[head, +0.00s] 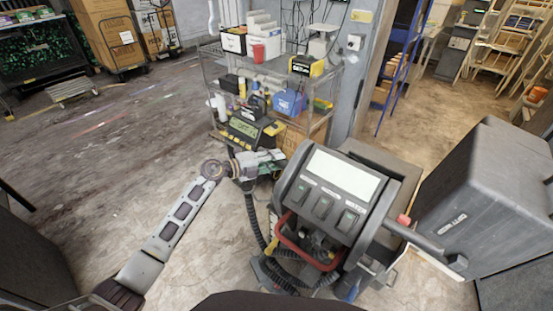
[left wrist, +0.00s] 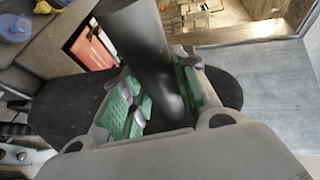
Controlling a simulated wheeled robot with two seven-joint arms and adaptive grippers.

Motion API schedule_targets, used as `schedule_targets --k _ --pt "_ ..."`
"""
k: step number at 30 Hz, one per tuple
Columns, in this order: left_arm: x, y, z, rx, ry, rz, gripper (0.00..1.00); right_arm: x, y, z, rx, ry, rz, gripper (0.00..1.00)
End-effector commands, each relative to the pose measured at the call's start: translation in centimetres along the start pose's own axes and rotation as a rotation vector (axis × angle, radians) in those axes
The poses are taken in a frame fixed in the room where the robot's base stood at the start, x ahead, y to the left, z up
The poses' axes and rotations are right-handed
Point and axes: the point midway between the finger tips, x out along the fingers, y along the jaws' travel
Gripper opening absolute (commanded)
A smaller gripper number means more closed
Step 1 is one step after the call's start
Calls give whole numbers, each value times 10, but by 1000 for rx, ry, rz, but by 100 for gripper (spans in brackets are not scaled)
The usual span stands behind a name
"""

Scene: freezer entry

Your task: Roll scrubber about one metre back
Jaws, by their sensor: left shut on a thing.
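The scrubber (head: 340,176) stands in front of me, with its pale screen, row of buttons and red loop below facing me. A black bar handle (head: 415,238) sticks out on its right side. My left gripper (head: 273,163) is at the left side of the control head. In the left wrist view, its green-padded fingers (left wrist: 160,100) are shut around a thick black handle (left wrist: 150,45) of the scrubber. The handle's far end is hidden by my gripper. My right gripper is in neither view.
A wire shelf (head: 270,70) with boxes and tools stands behind the scrubber. A large dark grey box (head: 490,200) stands close on the right. A doorway with a blue ladder (head: 405,65) lies beyond. The stained floor (head: 100,160) at left is open; cartons (head: 105,30) stand farther back.

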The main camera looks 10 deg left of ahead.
Motion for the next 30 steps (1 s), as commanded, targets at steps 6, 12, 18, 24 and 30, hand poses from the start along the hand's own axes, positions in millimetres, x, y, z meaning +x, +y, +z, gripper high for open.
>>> schedule_targets --k 6,12,18,24,30 --pt "-10 8 -5 -3 7 15 0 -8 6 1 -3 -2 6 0" --pt "-15 11 -8 -4 7 17 0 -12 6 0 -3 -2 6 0" --pt "-16 10 -7 -3 5 14 0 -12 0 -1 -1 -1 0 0" --pt "-15 9 -7 -2 3 11 33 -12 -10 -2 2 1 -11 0" --pt "-15 8 -7 -2 3 9 51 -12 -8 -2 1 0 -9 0"
